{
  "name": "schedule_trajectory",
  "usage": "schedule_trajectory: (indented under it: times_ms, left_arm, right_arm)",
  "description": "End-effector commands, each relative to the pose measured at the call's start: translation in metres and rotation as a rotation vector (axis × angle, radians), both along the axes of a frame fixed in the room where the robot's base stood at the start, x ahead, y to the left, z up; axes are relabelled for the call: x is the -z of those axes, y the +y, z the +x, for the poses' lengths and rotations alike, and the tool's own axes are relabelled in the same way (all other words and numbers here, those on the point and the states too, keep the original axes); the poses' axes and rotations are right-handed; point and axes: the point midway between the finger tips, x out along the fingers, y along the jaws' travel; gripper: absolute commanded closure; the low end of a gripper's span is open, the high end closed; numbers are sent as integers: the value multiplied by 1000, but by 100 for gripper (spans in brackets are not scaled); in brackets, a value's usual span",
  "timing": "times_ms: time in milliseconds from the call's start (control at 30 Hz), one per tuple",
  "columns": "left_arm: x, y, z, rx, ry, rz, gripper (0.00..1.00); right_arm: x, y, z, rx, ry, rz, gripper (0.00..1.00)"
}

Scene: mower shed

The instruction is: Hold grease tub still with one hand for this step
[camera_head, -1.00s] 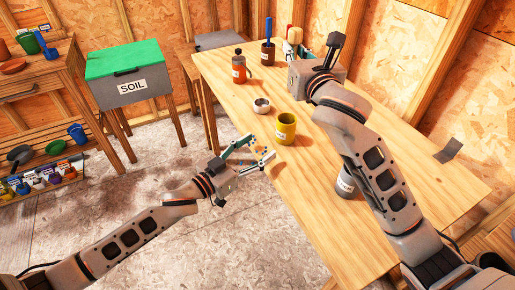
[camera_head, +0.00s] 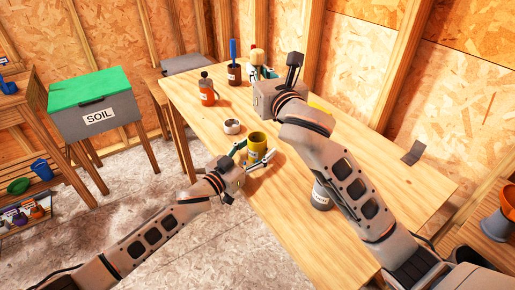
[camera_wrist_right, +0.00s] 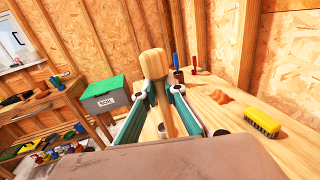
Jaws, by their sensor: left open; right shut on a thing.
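The yellow grease tub (camera_head: 255,140) stands upright near the left edge of the wooden table (camera_head: 290,190). My left gripper (camera_head: 255,155) is open at the tub, with one finger on its left and one on its front right. I cannot tell whether the fingers touch it. My right gripper (camera_wrist_right: 167,107) is shut on a wooden mallet-like tool (camera_wrist_right: 154,65), held upright above the table. Its light wooden head also shows in the head view (camera_head: 257,56); my wrist hides most of the rest.
A grey labelled container (camera_head: 321,195) is partly behind my right arm. A yellow brush (camera_wrist_right: 262,124) lies on the table.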

Motion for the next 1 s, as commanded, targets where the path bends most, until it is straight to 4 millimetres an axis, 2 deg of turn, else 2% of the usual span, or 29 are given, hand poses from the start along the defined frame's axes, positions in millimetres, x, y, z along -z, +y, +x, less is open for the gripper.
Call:
schedule_trajectory:
  times_ms: [333,500,567,600,667,700,1000]
  left_arm:
    - [0,-2,2,1,1,-1,41]
    - [0,-2,2,1,0,0,85]
    - [0,-2,2,1,0,0,85]
    - [0,-2,2,1,0,0,67]
    - [0,-2,2,1,0,0,83]
    - [0,-2,2,1,0,0,86]
    - [0,-2,2,1,0,0,86]
  right_arm:
    - [0,0,0,0,0,0,100]
    - [0,0,0,0,0,0,100]
    - [0,0,0,0,0,0,100]
    - [0,0,0,0,0,0,100]
    - [0,0,0,0,0,0,100]
    - [0,0,0,0,0,0,100]
    - [0,0,0,0,0,0,100]
